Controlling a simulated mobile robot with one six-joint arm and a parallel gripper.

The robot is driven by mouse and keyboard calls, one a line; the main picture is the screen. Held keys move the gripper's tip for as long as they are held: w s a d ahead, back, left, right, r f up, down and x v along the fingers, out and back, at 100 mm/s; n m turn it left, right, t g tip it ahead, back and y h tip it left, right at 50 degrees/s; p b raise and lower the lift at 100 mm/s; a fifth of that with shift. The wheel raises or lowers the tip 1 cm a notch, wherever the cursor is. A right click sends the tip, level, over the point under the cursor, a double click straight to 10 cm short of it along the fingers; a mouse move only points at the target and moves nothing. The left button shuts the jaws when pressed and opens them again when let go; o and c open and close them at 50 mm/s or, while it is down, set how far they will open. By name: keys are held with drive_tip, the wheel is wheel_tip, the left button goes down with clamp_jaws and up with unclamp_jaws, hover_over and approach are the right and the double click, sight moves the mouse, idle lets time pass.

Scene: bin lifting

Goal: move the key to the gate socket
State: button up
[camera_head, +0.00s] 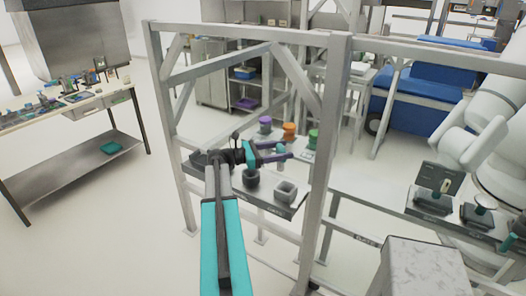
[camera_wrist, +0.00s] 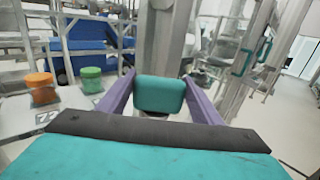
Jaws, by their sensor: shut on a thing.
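My gripper (camera_head: 290,155) is over a small table behind the metal frame, its purple fingers pointing right. It is shut on a teal block, which I take to be the key (camera_head: 281,149). In the wrist view, the teal key (camera_wrist: 160,94) sits between the purple fingertips of my gripper (camera_wrist: 158,92); its lower part is mostly hidden. A grey block with a square opening (camera_head: 286,192) stands on the small table below and apart from the key. I cannot tell for sure whether it is the gate socket.
Purple (camera_head: 265,124), orange (camera_head: 289,130) and green (camera_head: 313,138) cylinders stand at the table's back. A dark round holder (camera_head: 252,179) is beside the grey block. The metal frame's post (camera_head: 328,130) stands close on the right. A white robot arm (camera_head: 490,135) is beyond it.

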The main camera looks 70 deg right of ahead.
drive_tip(key=s, duration=0.2)
drive_tip(key=shift+s+d+r+y, duration=0.15)
drive_tip(key=shift+s+y, duration=0.15)
drive_tip(key=shift+s, duration=0.1)
wheel_tip(320, 180, down, 8)
drive_tip(key=b, duration=0.4)
idle(0.8)
drive_tip(key=shift+f+b, duration=0.75)
drive_tip(key=shift+f, duration=1.55)
idle(2.9)
idle(0.4)
drive_tip(key=o, duration=1.3)
